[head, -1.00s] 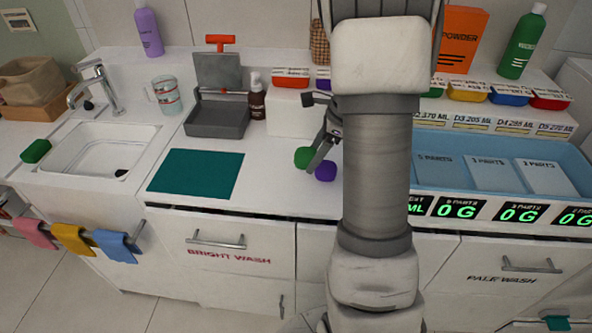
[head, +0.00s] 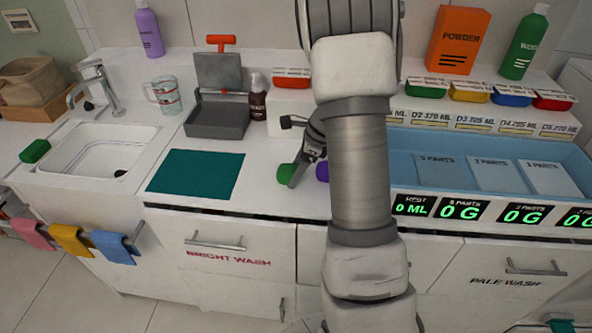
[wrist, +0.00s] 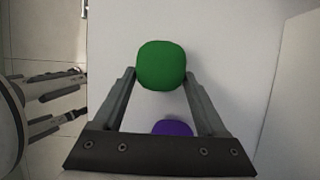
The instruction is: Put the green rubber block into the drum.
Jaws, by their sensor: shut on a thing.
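A green rounded block (head: 285,173) is between the fingers of my gripper (head: 293,174), over the white counter left of my arm. In the wrist view the green block (wrist: 161,65) sits between the two fingertips, and my gripper (wrist: 161,80) is shut on it. I cannot tell its height above the counter. A purple block (head: 322,171) lies on the counter just right of it, partly hidden by my arm; it also shows in the wrist view (wrist: 172,128). I cannot make out an open drum; closed fronts read BRIGHT WASH (head: 240,272) and PALE WASH (head: 500,292).
A teal mat (head: 195,174) lies left of my gripper, with a grey open box (head: 217,120) behind it. A sink (head: 95,150) is at the left, with another green block (head: 35,151) on its edge. A blue tray (head: 570,150) stands at the right.

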